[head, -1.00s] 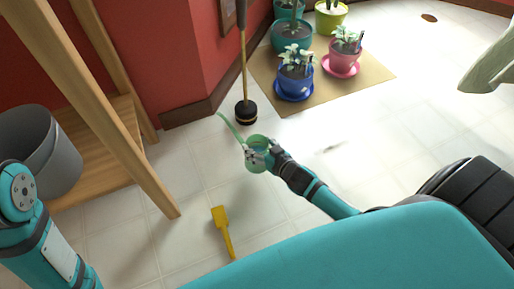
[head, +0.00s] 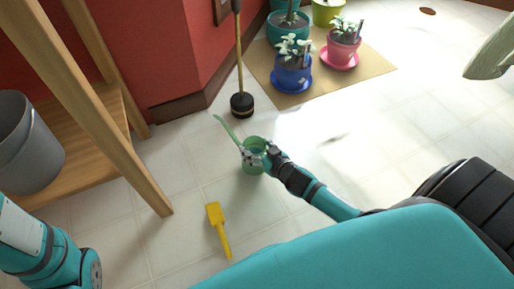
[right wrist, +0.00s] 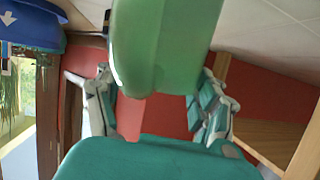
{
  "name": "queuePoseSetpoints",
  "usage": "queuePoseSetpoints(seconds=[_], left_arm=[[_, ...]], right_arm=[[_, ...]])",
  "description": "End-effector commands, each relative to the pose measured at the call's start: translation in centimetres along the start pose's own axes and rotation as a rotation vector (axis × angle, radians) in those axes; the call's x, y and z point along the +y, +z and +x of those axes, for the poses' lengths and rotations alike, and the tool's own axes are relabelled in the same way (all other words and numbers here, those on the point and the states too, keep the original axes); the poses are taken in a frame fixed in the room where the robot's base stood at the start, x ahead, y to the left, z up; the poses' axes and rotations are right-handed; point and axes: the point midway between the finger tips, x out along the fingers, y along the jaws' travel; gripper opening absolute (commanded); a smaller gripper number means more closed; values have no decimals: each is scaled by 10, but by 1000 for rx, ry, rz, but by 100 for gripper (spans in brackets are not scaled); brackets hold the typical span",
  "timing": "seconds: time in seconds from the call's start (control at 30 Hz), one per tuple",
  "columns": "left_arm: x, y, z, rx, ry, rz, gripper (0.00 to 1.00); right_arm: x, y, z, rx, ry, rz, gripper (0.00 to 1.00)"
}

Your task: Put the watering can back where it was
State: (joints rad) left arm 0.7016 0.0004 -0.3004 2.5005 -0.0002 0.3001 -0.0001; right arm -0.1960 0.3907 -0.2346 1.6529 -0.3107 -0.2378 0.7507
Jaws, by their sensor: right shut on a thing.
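The green watering can (head: 254,165) is in the middle of the head view, its thin spout pointing up and left. My right gripper (head: 258,157) is shut on it. In the right wrist view the can (right wrist: 165,50) fills the upper middle between the fingers of my right gripper (right wrist: 160,105). Pale floor shows around the can in the head view; I cannot tell how high it is held. My left arm shows at the lower left of the head view, but its gripper is out of view.
A wooden shelf unit (head: 110,125) with a grey bucket (head: 28,145) stands at left. A yellow scoop (head: 218,230) lies on the floor. A black-based pole (head: 242,105) stands by the red wall corner. Potted plants (head: 292,72) stand on a tan mat (head: 375,70).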

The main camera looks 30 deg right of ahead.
Motion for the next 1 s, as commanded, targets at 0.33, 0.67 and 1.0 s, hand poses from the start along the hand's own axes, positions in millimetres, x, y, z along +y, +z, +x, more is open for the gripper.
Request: queuePoseSetpoints(seconds=[0.33, 0.67, 1.0], left_arm=[[0, -1, -2, 1, 0, 0, 100], [1, -2, -5, 0, 0, -1, 100], [1, -2, -6, -1, 0, 0, 100]], right_arm=[[0, 1, 2, 3, 0, 0, 13], [1, 7, 4, 3, 0, 0, 13], [1, 10, 5, 3, 0, 0, 96]])
